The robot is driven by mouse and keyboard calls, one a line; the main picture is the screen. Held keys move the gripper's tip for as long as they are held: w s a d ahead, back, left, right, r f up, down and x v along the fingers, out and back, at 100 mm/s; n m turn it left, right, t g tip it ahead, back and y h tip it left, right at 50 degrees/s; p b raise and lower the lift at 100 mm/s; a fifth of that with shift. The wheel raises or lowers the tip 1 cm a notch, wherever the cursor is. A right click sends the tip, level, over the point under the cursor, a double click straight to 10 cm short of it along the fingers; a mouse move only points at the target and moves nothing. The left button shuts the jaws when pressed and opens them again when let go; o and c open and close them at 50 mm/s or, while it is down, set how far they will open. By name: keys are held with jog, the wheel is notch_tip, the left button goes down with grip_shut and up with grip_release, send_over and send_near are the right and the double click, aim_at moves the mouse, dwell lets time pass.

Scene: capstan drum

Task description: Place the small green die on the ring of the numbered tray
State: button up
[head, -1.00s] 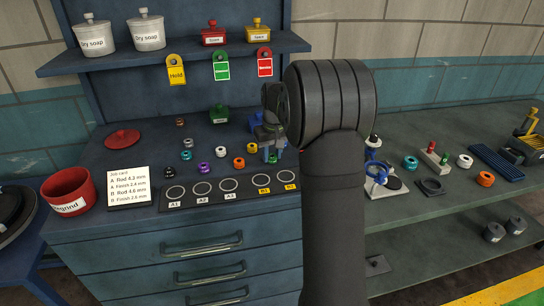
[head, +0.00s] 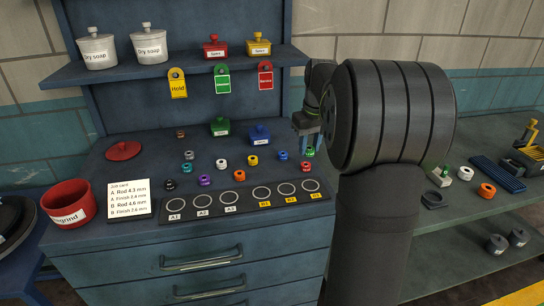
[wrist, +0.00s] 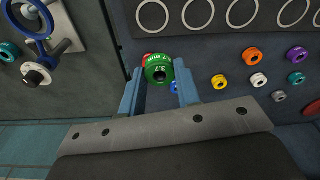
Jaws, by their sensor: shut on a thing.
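The small green die (wrist: 158,70), marked 3.7 mm, sits between the two blue fingers of my gripper (wrist: 159,88) in the wrist view. My gripper is shut on it. In the head view the green die (head: 310,152) shows just below my gripper (head: 308,136), at the right end of the bench top. The numbered tray (head: 245,208) is a dark strip along the bench's front, with pale rings labelled A1 to A3 and further B rings in yellow. Its visible rings look empty. In the wrist view the tray (wrist: 208,35) lies at the top.
A red die (head: 306,167) lies close to the held die; purple, white, orange and blue dies are spread behind the tray. A blue lidded pot (head: 260,134) and a green one (head: 220,126) stand behind them. The job card (head: 131,198) and red bowl (head: 69,203) are left.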

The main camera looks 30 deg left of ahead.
jog(key=shift+d+r, duration=0.1)
jog(key=shift+d, duration=0.15)
jog(key=s+a, duration=0.9)
send_over(175, 204)
jog(key=d, duration=0.1)
jog(key=shift+n, duration=0.4)
notch_tip(175, 204, down, 6)
jog(key=shift+r, duration=0.15)
jog(key=shift+s+a+f, duration=0.1)
jog(key=shift+a+f, duration=0.1)
jog(key=shift+f, duration=1.95)
